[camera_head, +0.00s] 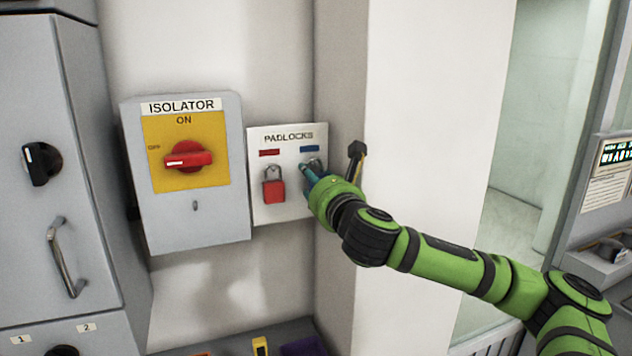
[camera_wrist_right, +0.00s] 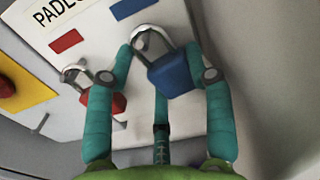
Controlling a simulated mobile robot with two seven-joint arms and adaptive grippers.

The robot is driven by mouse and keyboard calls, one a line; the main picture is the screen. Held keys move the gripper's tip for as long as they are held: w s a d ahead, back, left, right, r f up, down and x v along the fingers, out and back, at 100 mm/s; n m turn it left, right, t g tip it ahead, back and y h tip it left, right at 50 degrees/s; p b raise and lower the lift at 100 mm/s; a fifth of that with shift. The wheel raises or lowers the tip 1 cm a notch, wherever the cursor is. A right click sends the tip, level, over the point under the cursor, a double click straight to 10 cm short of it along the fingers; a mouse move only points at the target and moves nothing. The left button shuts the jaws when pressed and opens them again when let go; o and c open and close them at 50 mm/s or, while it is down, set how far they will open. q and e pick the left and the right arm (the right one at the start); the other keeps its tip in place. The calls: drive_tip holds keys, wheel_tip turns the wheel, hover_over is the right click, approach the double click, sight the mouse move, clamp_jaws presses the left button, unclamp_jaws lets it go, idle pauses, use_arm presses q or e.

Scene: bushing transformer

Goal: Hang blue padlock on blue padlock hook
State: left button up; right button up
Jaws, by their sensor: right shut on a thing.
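The blue padlock (camera_wrist_right: 172,72) is between the teal fingers of my right gripper (camera_wrist_right: 162,60), which is shut on it. Its silver shackle points up and to the left in the wrist view, close to the padlock board (camera_head: 287,211), below the blue label (camera_head: 310,148). The blue padlock hook is not clearly visible, and I cannot tell whether the shackle is around it. In the head view my right gripper (camera_head: 312,180) covers most of the padlock. My left gripper is not in view.
A red padlock (camera_head: 274,190) hangs below the red label (camera_head: 269,153), just left of my right gripper. The isolator box (camera_head: 200,228) with its red switch (camera_head: 188,157) is further left. A wall corner stands right of the board.

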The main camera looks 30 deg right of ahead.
drive_tip(key=o, duration=1.3)
